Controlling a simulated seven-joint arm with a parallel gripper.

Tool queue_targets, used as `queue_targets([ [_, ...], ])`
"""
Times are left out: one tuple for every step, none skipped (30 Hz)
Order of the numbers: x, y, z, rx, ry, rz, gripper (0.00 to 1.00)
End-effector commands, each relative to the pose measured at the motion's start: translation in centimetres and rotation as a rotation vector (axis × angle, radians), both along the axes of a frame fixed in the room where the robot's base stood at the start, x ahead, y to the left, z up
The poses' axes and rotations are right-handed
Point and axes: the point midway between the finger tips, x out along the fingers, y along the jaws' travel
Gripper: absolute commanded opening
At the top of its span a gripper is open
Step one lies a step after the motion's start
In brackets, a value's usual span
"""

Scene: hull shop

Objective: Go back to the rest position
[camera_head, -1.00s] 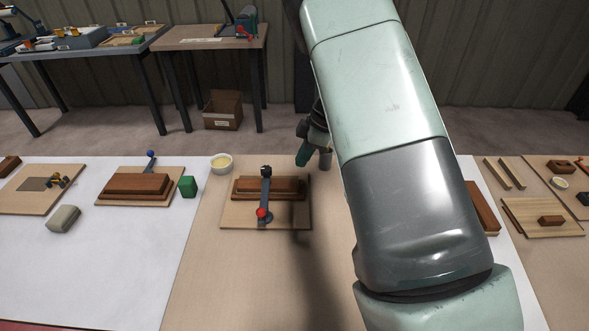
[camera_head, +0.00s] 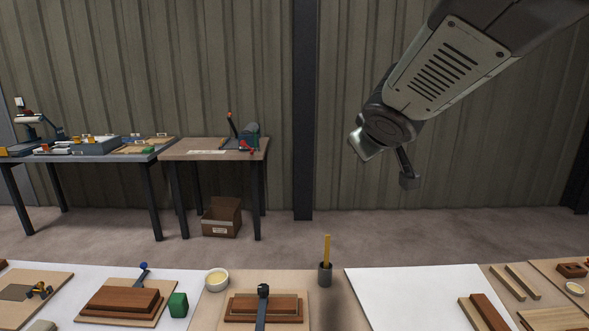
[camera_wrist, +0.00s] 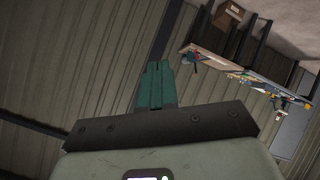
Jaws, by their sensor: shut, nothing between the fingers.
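My gripper (camera_wrist: 155,64) shows in the wrist view with its teal fingers together and nothing between them. Behind the fingers is the ribbed metal wall, and the far tables appear tilted at the upper right. In the head view my arm comes in from the upper right and its end is raised high, well above the workbench and clear of everything on it. The fingers cannot be made out in that view.
The workbench (camera_head: 400,300) crosses the bottom of the head view. It bears stacked brown boards (camera_head: 120,299), a dark clamp (camera_head: 262,312), a green block (camera_head: 178,305), a cream-filled bowl (camera_head: 217,281) and a dark cup with a yellow stick (camera_head: 325,272). Far tables (camera_head: 215,150) stand left.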

Motion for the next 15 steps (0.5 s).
queue_targets([
  [-3.1, -1.1, 1.0, 0.039, 0.013, -0.081, 0.0],
  [-4.9, -1.4, 1.2, 0.063, 0.032, -0.124, 0.0],
  [-7.4, -1.9, 1.2, 0.096, 0.064, -0.176, 0.0],
  [-9.4, -2.0, 1.0, 0.122, 0.09, -0.212, 0.0],
  [-11.3, -2.0, 0.8, 0.15, 0.119, -0.242, 0.0],
  [-13.9, -1.8, 0.3, 0.186, 0.163, -0.276, 0.0],
  [-15.8, -1.6, -0.1, 0.213, 0.196, -0.295, 0.0],
  [-17.7, -1.3, -0.6, 0.24, 0.23, -0.311, 0.0],
  [-19.9, -0.6, -1.2, 0.275, 0.275, -0.324, 0.0],
  [-21.5, -0.1, -1.7, 0.3, 0.309, -0.33, 0.0],
  [-23.0, 0.4, -2.2, 0.324, 0.338, -0.335, 0.0],
  [-24.7, 1.1, -2.8, 0.35, 0.376, -0.334, 0.0],
  [-25.8, 1.6, -3.2, 0.368, 0.401, -0.333, 0.0],
  [-26.7, 2.0, -3.5, 0.384, 0.423, -0.331, 0.0],
  [-27.8, 2.5, -3.9, 0.401, 0.447, -0.326, 0.0],
])
